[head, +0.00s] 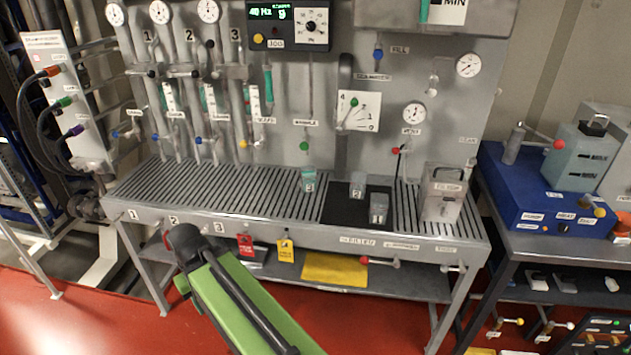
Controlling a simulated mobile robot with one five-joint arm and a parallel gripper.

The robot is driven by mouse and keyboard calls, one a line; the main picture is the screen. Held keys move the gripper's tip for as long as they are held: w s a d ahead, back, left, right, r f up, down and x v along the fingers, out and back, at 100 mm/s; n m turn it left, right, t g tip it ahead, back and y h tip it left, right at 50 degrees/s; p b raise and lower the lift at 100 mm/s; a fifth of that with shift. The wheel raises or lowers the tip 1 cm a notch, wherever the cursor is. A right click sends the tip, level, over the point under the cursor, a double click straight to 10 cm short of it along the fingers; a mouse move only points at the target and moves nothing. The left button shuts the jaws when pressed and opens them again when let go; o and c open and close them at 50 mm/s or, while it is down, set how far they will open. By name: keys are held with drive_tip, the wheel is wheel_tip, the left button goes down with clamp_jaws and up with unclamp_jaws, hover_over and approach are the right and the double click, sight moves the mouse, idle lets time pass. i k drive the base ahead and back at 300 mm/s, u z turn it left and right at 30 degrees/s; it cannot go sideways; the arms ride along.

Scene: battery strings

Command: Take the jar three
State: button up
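Three small jars stand on the bench. One greenish jar (309,180) stands on the slatted top, left of the dark mat; its label is too small to read surely, but may be a 3. A grey jar (357,184) stands on the back of the dark mat, its label looking like a 2. A darker jar (378,209) stands at the mat's front right, its label looking like a 1. My green arm reaches up from the bottom of the head view, in front of the bench. I can make out no gripper fingers in this view.
The slatted bench top (215,190) is clear left of the greenish jar. A metal box (443,195) stands at its right end. The back panel carries pipes, gauges and a dial plate (358,111). A blue unit (540,195) stands right.

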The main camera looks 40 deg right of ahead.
sight(308, 174)
drive_tip(key=u, duration=0.05)
drive_tip(key=i, duration=1)
drive_tip(key=z, duration=0.05)
